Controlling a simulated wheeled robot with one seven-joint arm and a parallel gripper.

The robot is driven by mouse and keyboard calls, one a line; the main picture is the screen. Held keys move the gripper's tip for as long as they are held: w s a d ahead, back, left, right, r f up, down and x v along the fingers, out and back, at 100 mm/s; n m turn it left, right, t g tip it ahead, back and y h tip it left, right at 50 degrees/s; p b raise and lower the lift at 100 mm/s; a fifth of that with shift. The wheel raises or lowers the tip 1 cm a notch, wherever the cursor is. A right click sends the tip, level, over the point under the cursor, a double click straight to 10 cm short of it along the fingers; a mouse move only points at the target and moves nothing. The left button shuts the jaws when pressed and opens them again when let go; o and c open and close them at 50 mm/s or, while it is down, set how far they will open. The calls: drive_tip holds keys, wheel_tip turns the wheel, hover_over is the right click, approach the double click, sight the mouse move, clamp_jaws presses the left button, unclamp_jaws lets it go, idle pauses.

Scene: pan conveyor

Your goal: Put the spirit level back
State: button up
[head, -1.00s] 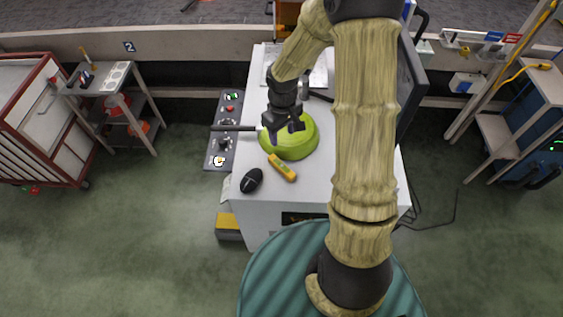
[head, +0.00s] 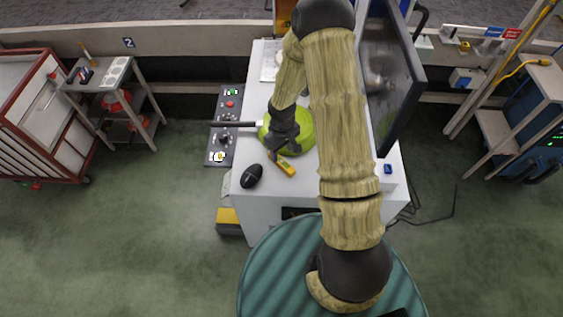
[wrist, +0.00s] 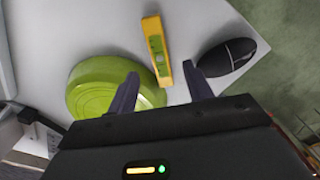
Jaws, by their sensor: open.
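The yellow spirit level (head: 286,167) lies on the white table, between the green pan and the black mouse. In the wrist view the spirit level (wrist: 157,48) has a green-grey panel on its face, and its near end lies in line with the gap between my fingers. My gripper (head: 277,155) is open and empty, just above the level's upper left end in the head view. In the wrist view the two dark fingers of my gripper (wrist: 160,82) are spread. I cannot tell the exact height between fingers and level.
The green pan (head: 302,140) lies upside down close to the gripper; it also shows in the wrist view (wrist: 95,88). A black mouse (head: 251,176) lies to the left of the level. A monitor (head: 395,85) stands at the table's right. A control panel (head: 222,135) is on the left.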

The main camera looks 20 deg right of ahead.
sight(282, 161)
drive_tip(key=shift+f, duration=0.6)
drive_tip(key=shift+f, duration=0.1)
drive_tip(key=shift+w+f+p, duration=0.2)
drive_tip(key=shift+f+p, duration=0.65)
drive_tip(key=shift+f, duration=1.65)
drive_tip(key=shift+c, duration=0.2)
clamp_jaws()
